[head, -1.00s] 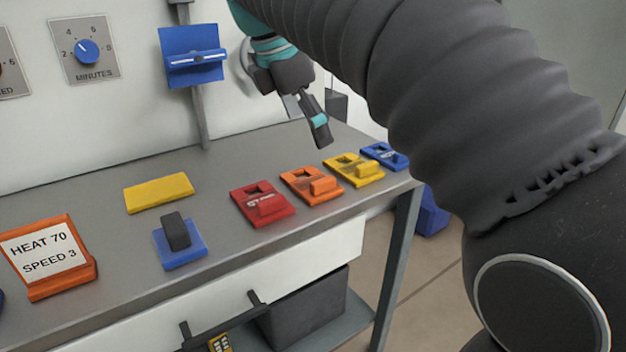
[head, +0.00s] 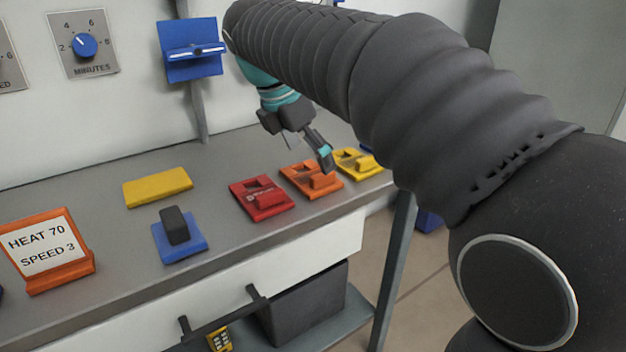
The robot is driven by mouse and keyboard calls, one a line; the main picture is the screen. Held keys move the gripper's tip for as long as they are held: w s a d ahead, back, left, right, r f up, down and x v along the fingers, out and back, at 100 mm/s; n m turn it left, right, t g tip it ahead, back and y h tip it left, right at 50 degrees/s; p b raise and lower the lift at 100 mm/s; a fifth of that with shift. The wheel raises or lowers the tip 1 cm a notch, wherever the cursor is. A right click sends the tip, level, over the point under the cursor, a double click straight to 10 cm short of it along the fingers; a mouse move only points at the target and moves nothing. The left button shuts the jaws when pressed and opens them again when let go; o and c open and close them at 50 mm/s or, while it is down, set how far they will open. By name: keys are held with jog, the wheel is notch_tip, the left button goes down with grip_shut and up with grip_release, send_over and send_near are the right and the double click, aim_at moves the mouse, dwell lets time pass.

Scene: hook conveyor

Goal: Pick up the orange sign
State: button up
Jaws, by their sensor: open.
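An orange plate with a raised block and a dark cut-out (head: 312,182) lies on the grey table, between a red one and a yellow one. My gripper (head: 310,155) hangs just above and behind it, pointing down, open and empty. One finger with a teal pad shows clearly and overlaps the plate's far edge in the picture; the other finger is mostly hidden. Whether the finger touches the plate cannot be told. An orange stand with a white card reading "HEAT 70 SPEED 3" (head: 62,282) is at the table's left front, well away from my gripper.
A red plate (head: 262,198) and a yellow plate (head: 357,162) lie close on either side. A yellow slab (head: 157,188) and a blue plate with a dark block (head: 180,240) lie further left. A blue bracket (head: 191,50) hangs on a post behind. My arm covers the table's right end.

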aim_at(316, 171)
jog(key=x, duration=0.4)
jog(key=shift+w+f+b, duration=0.1)
jog(key=shift+f+b, duration=0.15)
jog(key=shift+b, duration=0.05)
jog(key=c, duration=1.1)
jog(key=shift+c, duration=0.2)
